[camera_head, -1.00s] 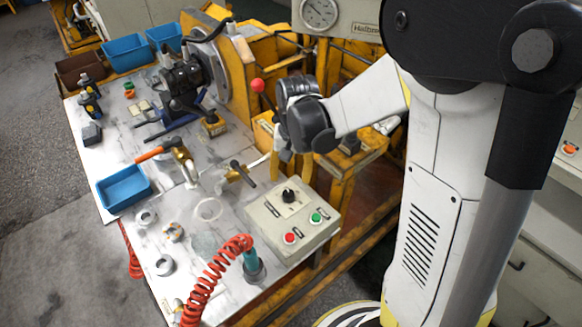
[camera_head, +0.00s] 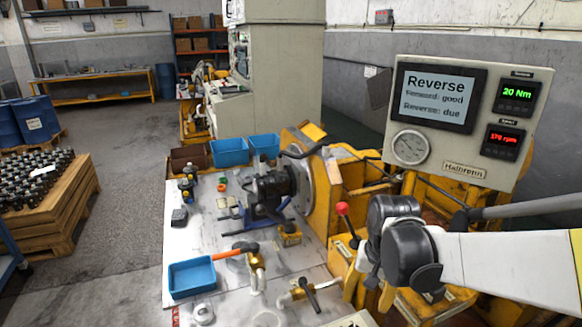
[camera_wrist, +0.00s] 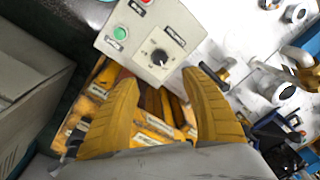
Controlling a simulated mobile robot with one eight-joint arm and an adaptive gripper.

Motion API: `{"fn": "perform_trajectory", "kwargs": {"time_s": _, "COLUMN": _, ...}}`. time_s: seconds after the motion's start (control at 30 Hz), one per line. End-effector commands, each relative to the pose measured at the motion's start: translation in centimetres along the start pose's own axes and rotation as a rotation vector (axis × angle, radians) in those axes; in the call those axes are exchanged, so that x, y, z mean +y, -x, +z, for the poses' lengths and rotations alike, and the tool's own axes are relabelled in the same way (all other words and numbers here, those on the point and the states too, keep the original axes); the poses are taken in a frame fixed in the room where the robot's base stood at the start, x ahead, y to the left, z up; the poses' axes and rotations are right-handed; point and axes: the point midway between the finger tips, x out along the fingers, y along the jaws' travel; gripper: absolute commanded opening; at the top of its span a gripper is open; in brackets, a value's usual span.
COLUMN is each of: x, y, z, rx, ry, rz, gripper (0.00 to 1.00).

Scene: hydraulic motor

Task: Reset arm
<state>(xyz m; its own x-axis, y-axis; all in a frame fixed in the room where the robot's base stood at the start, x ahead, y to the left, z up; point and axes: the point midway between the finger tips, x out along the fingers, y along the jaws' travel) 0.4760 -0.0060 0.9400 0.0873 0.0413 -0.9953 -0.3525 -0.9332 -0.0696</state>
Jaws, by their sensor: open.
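My arm reaches in from the right in the head view, with its dark wrist joints near the lever with the red knob (camera_head: 342,209). In the wrist view my gripper (camera_wrist: 165,85) shows two yellow fingers spread wide with nothing between them. Below them lie the control box (camera_wrist: 150,40), with a dark selector knob and a green button, and yellow framework. In the head view the fingers are mostly hidden below the wrist. The hydraulic motor (camera_head: 268,190) sits dark against the yellow test stand (camera_head: 325,185).
The display panel (camera_head: 460,120) reads "Reverse", "Forward: good", "Reverse: due", 20 Nm and about 170 rpm. A blue tray (camera_head: 192,277), an orange-handled hammer (camera_head: 235,251) and fittings lie on the bench. A pallet of parts (camera_head: 40,200) and open floor are at left.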

Motion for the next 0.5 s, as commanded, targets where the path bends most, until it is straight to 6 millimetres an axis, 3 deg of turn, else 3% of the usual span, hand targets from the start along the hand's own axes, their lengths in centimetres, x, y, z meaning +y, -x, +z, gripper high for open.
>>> {"fn": "perform_trajectory", "kwargs": {"time_s": 0.2, "x": 0.9, "y": 5.4, "z": 3.9, "rx": 0.186, "ry": 0.131, "rz": -0.037, "gripper": 0.55}}
{"fn": "perform_trajectory", "kwargs": {"time_s": 0.5, "x": 2.4, "y": 8.9, "z": 8.8, "rx": 0.442, "ry": 0.307, "rz": -0.058, "gripper": 0.55}}
